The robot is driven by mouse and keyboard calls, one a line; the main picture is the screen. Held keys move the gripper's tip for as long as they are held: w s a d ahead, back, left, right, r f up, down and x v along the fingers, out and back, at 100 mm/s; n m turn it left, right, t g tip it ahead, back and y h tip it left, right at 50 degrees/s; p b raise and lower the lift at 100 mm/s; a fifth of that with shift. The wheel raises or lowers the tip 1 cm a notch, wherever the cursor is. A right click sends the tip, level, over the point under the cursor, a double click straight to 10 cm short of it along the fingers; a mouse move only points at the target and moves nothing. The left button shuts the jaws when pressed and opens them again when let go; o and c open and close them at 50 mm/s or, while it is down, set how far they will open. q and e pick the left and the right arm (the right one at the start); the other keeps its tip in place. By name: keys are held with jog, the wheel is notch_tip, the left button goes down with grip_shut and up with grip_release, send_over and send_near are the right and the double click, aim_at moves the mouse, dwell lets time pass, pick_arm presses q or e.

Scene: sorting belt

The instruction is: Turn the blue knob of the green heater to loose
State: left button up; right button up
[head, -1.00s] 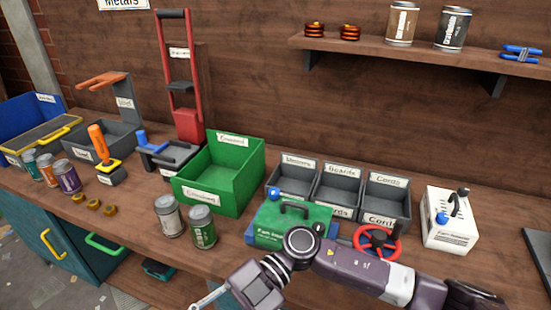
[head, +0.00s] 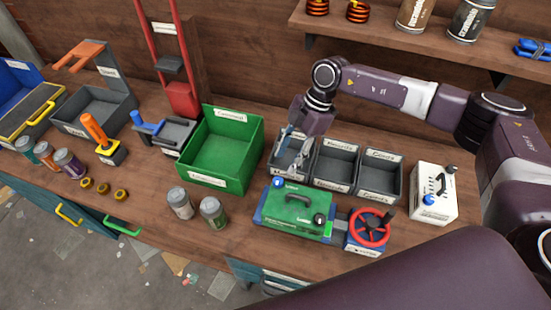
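The green heater (head: 297,212) is a green box with a black handle on the bench, right of centre in the head view. Its blue knob (head: 278,183) stands at its back left corner, and a black knob (head: 319,220) at its right side. My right gripper (head: 290,158) points down above the left grey bin, just behind and above the blue knob, not touching it. Its fingers look apart with nothing between them. My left gripper is not in view.
Grey bins (head: 338,165) stand right behind the heater. A blue box with a red wheel (head: 369,228) is close on its right, and a white heater (head: 434,193) farther right. A green crate (head: 222,150) and two cans (head: 213,212) stand left.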

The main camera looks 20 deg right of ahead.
aim_at(278, 180)
jog(key=s+a+f, duration=0.1)
jog(key=s+f+p, duration=0.1)
jog(key=shift+s+a+f, duration=0.3)
jog(key=shift+a+f, duration=0.1)
jog(key=f, duration=0.2)
jog(key=w+a+f+p, duration=0.1)
jog(key=shift+f, duration=0.2)
jog(key=shift+s+r, duration=0.2)
jog(key=shift+s, duration=0.05)
jog(key=shift+c, duration=0.7)
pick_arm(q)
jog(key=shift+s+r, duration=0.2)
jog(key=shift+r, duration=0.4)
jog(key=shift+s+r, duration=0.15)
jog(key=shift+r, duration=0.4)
pick_arm(e)
jog(key=shift+w+f, duration=0.1)
grip_shut()
